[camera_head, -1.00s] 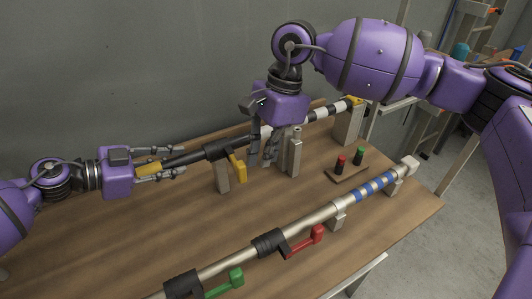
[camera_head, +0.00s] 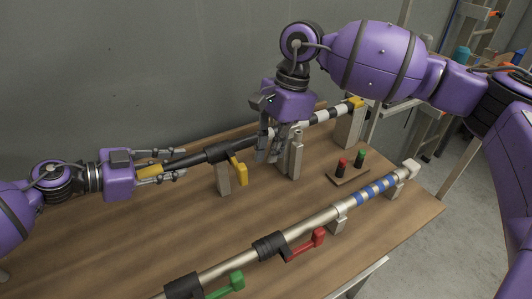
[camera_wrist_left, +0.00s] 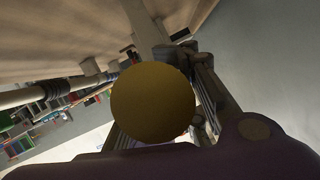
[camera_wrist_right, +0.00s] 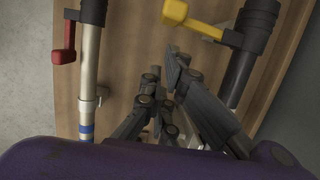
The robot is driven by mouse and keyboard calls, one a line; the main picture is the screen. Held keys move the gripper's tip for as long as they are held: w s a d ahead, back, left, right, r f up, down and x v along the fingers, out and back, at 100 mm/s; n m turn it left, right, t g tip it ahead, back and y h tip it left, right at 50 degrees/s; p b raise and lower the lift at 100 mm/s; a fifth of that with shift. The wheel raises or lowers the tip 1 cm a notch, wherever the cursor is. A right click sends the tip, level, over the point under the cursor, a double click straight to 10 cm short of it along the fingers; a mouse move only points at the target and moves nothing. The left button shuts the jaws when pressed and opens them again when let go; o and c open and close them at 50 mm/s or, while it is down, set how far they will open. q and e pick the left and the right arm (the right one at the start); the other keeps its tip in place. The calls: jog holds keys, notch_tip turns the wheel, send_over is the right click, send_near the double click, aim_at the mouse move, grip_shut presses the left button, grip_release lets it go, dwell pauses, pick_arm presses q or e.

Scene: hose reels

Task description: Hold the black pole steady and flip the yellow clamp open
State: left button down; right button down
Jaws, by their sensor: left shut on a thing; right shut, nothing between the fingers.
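The black pole (camera_head: 184,160) lies slanted across supports at the back of the table, with a black-and-white striped right section. The yellow clamp (camera_head: 239,169) has its lever hanging down in front of its black collar. The lever also shows at the top of the right wrist view (camera_wrist_right: 190,20). My left gripper (camera_head: 183,163) is shut on the pole's yellow left end, whose round face (camera_wrist_left: 153,102) fills the middle of the left wrist view. My right gripper (camera_head: 268,160) is shut and empty, fingers pointing down beside the pole, right of the clamp lever and apart from it.
A second pole (camera_head: 225,267) with green (camera_head: 225,286) and red (camera_head: 307,244) clamps lies in front. A small block with red and green buttons (camera_head: 350,168) stands at the right. A support post (camera_head: 296,158) stands close beside my right fingers.

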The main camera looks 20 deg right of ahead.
pick_arm(q)
jog(key=shift+s+f, duration=0.15)
jog(key=shift+f, duration=0.25)
pick_arm(e)
jog(key=d+v, duration=0.2)
jog(key=v, duration=0.8)
jog(key=shift+d, duration=0.2)
pick_arm(q)
jog(key=c, duration=1.4)
grip_release()
jog(key=shift+o, duration=0.6)
jog(key=shift+r, duration=0.2)
jog(key=shift+r, duration=0.1)
